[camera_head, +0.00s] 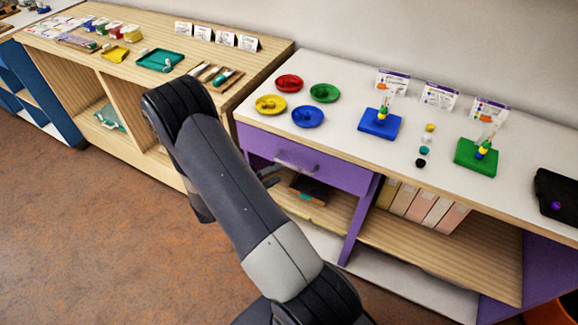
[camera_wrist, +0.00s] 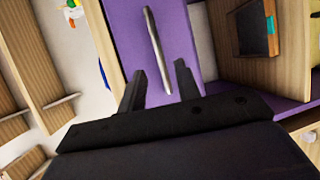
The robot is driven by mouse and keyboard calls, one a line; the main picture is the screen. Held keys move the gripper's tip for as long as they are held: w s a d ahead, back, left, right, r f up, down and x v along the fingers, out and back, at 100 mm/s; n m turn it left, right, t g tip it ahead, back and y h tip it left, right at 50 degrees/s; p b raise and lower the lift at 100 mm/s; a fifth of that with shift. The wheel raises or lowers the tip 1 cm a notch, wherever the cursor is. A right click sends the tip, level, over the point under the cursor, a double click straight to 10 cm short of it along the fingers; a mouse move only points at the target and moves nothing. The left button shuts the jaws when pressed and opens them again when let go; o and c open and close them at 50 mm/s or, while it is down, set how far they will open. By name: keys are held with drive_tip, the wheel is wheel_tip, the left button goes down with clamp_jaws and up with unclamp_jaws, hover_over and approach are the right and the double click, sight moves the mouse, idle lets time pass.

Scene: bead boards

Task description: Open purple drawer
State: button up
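The purple drawer (camera_head: 342,176) is under the white-topped counter and looks shut, its front in line with the counter's edge. Its grey bar handle (camera_head: 296,160) is on the front. In the wrist view the purple drawer front (camera_wrist: 184,38) fills the upper middle, with the pale handle (camera_wrist: 154,45) running nearly upright in the picture. My gripper (camera_wrist: 160,68) is open, its two dark fingers apart. The lower end of the handle appears between the fingers; I cannot tell whether it is within their reach. In the head view only a finger of my gripper (camera_head: 269,174) shows beside my arm, near the handle.
Coloured dishes (camera_head: 307,116), a blue board (camera_head: 380,124) and a green board (camera_head: 476,157) stand on the counter top (camera_head: 345,95). An open shelf with a dark box (camera_head: 311,189) is below the drawer. A wooden cabinet (camera_head: 110,72) adjoins at left. The brown floor in front is clear.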

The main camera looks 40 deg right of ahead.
sight(292, 167)
drive_tip(key=d, duration=0.3)
drive_tip(key=d+f+p, duration=0.1)
drive_tip(key=d, duration=0.3)
drive_tip(key=shift+d+f, duration=0.2)
drive_tip(key=shift+c, duration=0.5)
clamp_jaws()
